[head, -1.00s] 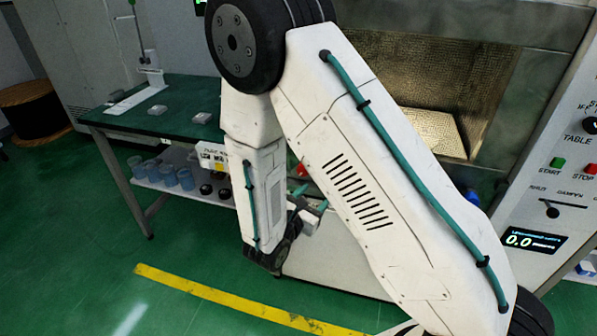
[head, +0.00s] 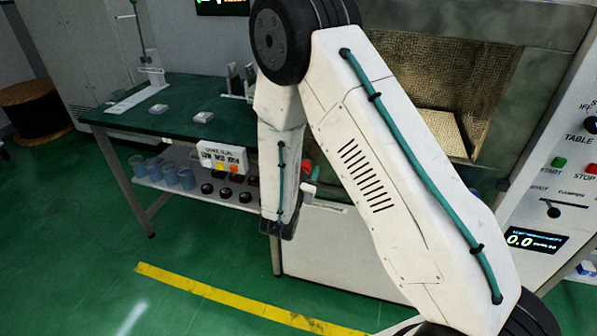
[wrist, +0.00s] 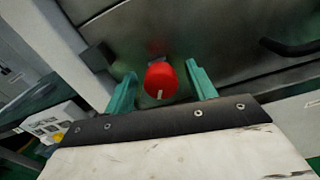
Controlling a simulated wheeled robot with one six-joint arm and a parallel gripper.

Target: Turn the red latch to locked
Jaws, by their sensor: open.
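The red latch (wrist: 161,80) is a round red knob with a white mark near its lower edge, mounted on a grey metal panel in the wrist view. My gripper (wrist: 160,84) is open, with one teal finger on each side of the knob in that view. Gaps show between the knob and both fingers; I cannot tell whether the fingertips reach around it in depth. In the head view a small part of the red latch (head: 307,167) shows beside my arm, which hides most of the gripper.
A dark handle (wrist: 290,47) is on the metal panel at right. A green table (head: 178,118) with a lower shelf of blue cups and a button box (head: 222,158) stands left. The control panel (head: 540,200) is at right. Green floor is open in front.

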